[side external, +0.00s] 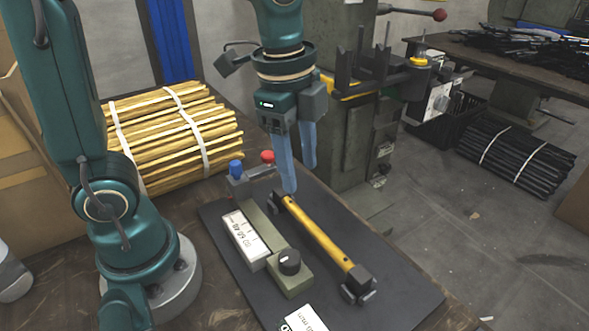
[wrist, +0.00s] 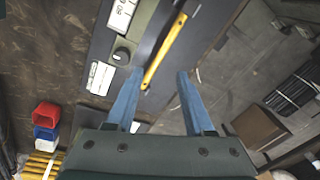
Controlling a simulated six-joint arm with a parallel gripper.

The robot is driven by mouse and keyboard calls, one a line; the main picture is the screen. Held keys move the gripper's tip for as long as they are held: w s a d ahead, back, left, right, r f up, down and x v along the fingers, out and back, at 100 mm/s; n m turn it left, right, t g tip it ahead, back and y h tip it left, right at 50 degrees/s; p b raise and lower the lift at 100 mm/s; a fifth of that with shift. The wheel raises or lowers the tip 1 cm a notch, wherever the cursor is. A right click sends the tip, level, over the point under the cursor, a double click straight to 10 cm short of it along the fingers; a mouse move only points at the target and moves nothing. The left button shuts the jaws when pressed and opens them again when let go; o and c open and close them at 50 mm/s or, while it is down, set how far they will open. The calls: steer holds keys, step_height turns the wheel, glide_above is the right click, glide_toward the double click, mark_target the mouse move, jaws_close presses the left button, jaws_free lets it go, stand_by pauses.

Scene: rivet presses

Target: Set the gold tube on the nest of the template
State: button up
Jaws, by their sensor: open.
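The gold tube (side external: 318,234) lies lengthwise along the template (side external: 395,300), a dark flat board on the bench. Its ends meet two small dark supports of the nest, the far one (side external: 279,199) and the near one (side external: 358,286); I cannot tell exactly how deep it sits. My gripper (side external: 299,178) is open and empty, pointing down above the tube's far end. In the wrist view the tube (wrist: 165,48) lies ahead of the gap between the fingers of my gripper (wrist: 158,88), with nothing between the pads.
On the template stand a block with a white scale (side external: 246,240), a black knob (side external: 289,262) and a white card (side external: 303,319). A banded gold tube bundle (side external: 172,135) lies at left. The green press (side external: 345,150) stands close behind my gripper.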

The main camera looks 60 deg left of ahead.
steer(key=s+a+n+t, duration=0.2)
steer(key=s+n+t, duration=0.2)
steer(key=n, duration=0.9)
steer(key=shift+s+a, duration=0.35)
steer(key=shift+s, duration=1.25)
